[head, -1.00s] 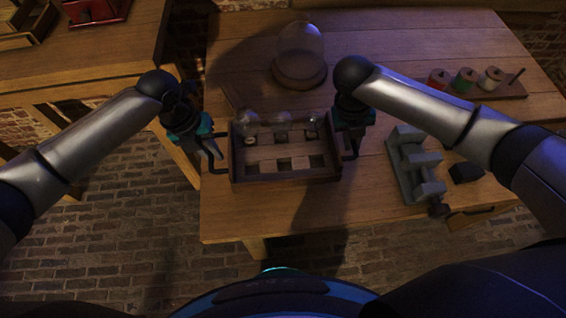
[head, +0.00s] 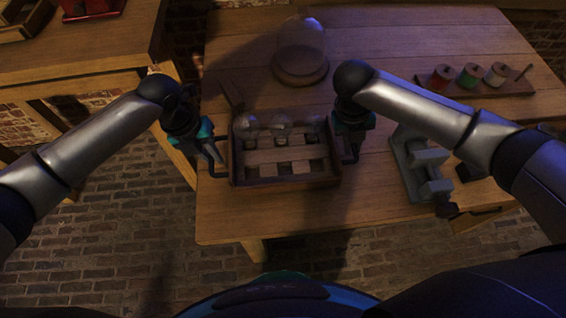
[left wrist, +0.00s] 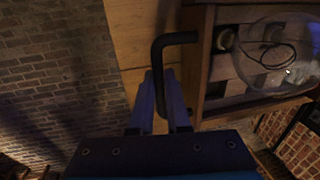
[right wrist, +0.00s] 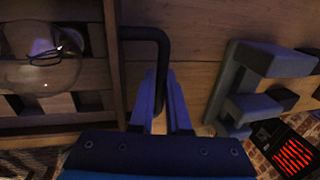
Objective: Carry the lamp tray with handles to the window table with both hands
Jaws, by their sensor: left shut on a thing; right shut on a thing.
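The lamp tray (head: 285,183) is a dark wooden box with bulbs in its back row and slots in front. It appears level over the near part of the wooden table; the gap beneath it is hard to judge. My left gripper (head: 217,160) is shut on its left black handle, seen in the left wrist view (left wrist: 174,40). My right gripper (head: 350,158) is shut on the right black handle, seen in the right wrist view (right wrist: 146,34). Glass bulbs also show in the left wrist view (left wrist: 275,60) and right wrist view (right wrist: 38,70). I cannot tell which table is the window table.
On this table (head: 400,40) stand a glass dome (head: 302,45), a board with coloured spools (head: 470,76) and a grey vise-like clamp (head: 420,165). A dark block lies by the clamp. Another wooden table (head: 90,55) is at upper left, with a brick-floor gap between.

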